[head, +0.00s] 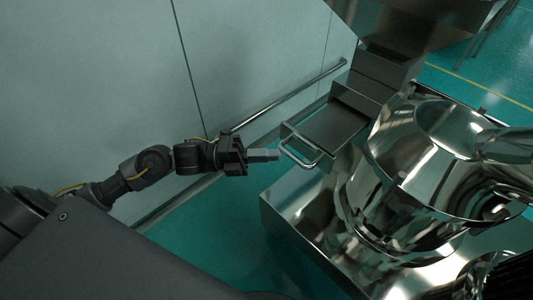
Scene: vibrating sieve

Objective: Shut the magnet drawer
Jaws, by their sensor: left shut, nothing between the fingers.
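The magnet drawer (329,129) is a flat metal drawer that sticks out, pulled open, from a metal housing (386,68) below the hopper. Its bar handle (300,153) is at its front left end, facing my left arm. My left gripper (277,155) is shut and empty. Its fingertips are at the left side of the handle, very close to it; I cannot tell whether they touch. My right gripper is not in view.
A shiny round sieve machine (430,165) stands on a metal base (290,205) to the right of the drawer. A wall with a metal rail (290,95) runs behind my left arm. Green floor shows between the wall and the base.

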